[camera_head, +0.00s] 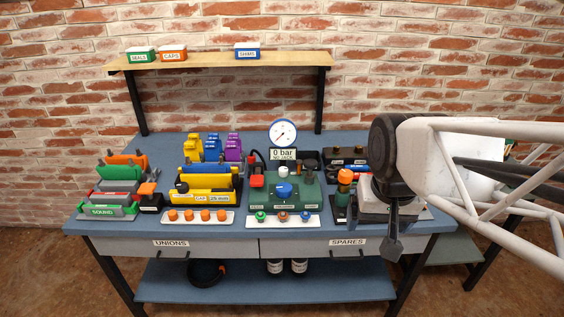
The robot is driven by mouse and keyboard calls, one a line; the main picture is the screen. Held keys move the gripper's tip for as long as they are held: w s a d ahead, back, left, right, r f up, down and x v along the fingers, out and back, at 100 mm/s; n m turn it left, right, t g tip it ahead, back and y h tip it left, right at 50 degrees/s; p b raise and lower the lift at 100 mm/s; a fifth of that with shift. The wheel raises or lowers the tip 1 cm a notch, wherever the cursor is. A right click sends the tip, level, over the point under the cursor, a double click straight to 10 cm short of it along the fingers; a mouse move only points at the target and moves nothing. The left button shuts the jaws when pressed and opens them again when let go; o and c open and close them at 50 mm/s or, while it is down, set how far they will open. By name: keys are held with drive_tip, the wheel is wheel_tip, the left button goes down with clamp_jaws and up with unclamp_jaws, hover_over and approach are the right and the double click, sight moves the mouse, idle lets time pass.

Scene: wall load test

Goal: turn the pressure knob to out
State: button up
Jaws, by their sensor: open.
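A blue knob (284,189) sits on top of a green pump unit (307,196) in the middle of the bench. It is probably the pressure knob; the small labels on the unit's front edge are too small to read surely, and I cannot tell which way the knob points. A round white gauge (283,133) stands behind the unit, above a display (284,154) reading "0 bar NO JACK". My gripper (392,250) hangs at the right, pointing down near the bench's front edge. It is open, well apart from the knob, and seen edge-on.
An orange-topped post (345,177) stands between the pump unit and my arm. Yellow blocks (208,185) are left of the unit. A wooden shelf (205,62) is above.

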drive_tip(key=w+a+m, duration=0.2)
drive_tip(key=w+a, duration=0.1)
drive_tip(key=w, duration=0.8)
drive_tip(key=m+g, duration=0.2)
drive_tip(key=m, duration=0.2)
hover_over(284, 187)
drive_tip(key=f, duration=1.7)
drive_tip(key=shift+s+d+f, duration=0.2)
drive_tip(key=shift+s+f, duration=0.15)
drive_tip(key=shift+f, duration=0.05)
drive_tip(key=shift+w+a+f, duration=0.2)
drive_tip(key=shift+w+f, duration=0.2)
drive_tip(key=shift+f, duration=3.9)
drive_tip(key=shift+c, duration=0.3)
